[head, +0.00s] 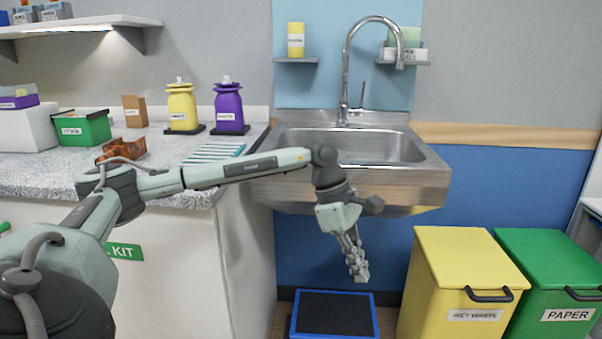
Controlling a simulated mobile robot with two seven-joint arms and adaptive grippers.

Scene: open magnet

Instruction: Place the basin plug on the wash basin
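The wash basin (405,186) is a steel sink on the back wall, with a tall curved tap at its rear. I cannot make out the basin plug in this view. My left arm reaches in from the left and crosses the front of the basin. My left gripper (356,268) hangs pointing down in front of and below the basin's front face, above the blue-edged step. Its fingers look close together from this side, so I cannot tell whether they are open or shut. I see nothing clearly held. My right gripper is out of view.
A speckled counter (180,160) stands left of the basin, with yellow (182,108) and purple (228,108) dispensers. A blue-edged step (333,315) lies below my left gripper. Yellow (460,265) and green (550,270) bins stand at the right. A small shelf (403,62) is beside the tap.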

